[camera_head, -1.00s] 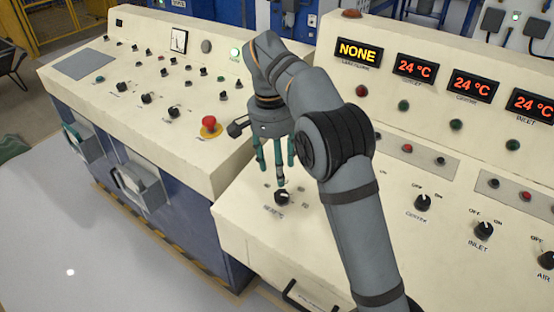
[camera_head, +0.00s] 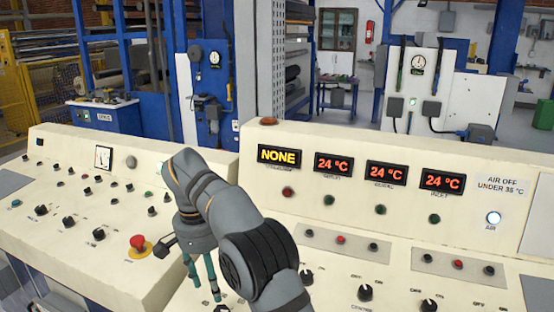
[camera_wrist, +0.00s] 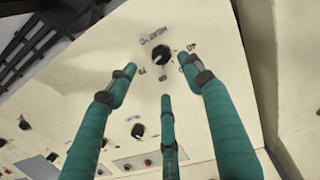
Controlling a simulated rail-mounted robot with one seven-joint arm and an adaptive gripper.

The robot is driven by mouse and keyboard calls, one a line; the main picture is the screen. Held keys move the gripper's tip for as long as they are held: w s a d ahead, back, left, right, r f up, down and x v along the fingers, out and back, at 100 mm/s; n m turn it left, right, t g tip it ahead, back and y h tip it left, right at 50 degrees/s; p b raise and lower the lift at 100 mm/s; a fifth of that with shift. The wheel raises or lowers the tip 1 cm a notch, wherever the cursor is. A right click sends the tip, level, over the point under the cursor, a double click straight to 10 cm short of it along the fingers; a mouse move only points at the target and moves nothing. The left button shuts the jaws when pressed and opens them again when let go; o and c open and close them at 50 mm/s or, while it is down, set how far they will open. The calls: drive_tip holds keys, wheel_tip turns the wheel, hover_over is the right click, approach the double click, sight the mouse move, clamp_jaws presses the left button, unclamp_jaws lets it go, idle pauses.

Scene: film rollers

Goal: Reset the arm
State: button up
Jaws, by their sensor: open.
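My gripper (camera_head: 207,286) hangs fingers down at the lower left centre of the head view, over the cream control console (camera_head: 400,265). Its three teal fingers are spread open and hold nothing. In the wrist view my gripper (camera_wrist: 160,80) points at the console. A black selector knob (camera_wrist: 159,54) with numbers around it sits just beyond the fingertips there. In the head view the same knob (camera_head: 220,308) is cut by the bottom edge. I cannot tell whether a fingertip touches it. My arm reaches in from the bottom, bent at the elbow.
A red emergency button (camera_head: 138,242) on a yellow base stands on the left console, left of my gripper. Displays read NONE (camera_head: 279,156) and 24 °C (camera_head: 333,165). A lit white AIR button (camera_head: 493,218) is at right. Knobs stick up right of my arm.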

sight(220, 311)
drive_tip(key=f, duration=1)
drive_tip(key=shift+w+d+f, duration=0.3)
drive_tip(key=shift+d+f, duration=0.05)
drive_tip(key=shift+r, duration=0.1)
